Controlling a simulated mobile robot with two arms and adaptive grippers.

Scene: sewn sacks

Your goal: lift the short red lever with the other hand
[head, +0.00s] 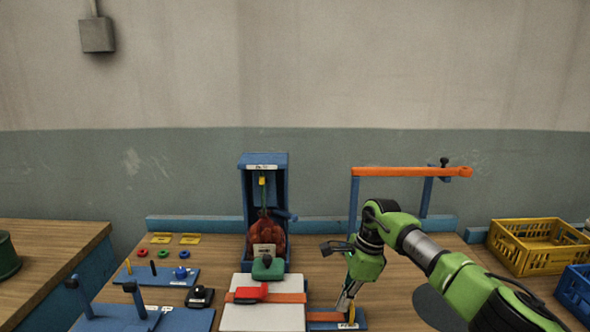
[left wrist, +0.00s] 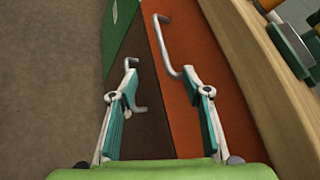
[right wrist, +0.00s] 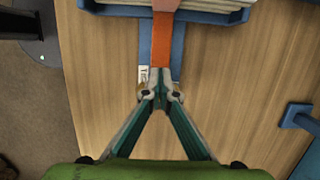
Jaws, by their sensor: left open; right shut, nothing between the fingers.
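A short red piece (head: 250,293), which looks like the red lever, lies on an orange strip (head: 290,298) across a white stack (head: 262,318). My right gripper (head: 347,305) is shut and empty, its tips down at the end of a blue base with an orange bar (head: 325,316). In the right wrist view its tips (right wrist: 160,95) meet at the near end of the orange bar (right wrist: 160,70); whether they touch it I cannot tell. My left gripper (left wrist: 160,95) is open and empty, and is not in the head view. The red piece is not clear in the left wrist view.
A blue frame with a dark red net sack (head: 267,235) stands behind the stack. An orange-topped rack (head: 410,172) stands back right, a yellow crate (head: 540,240) at right. Blue boards with pegs (head: 150,275) lie left. Grey bent handles (left wrist: 175,45) show near my left gripper.

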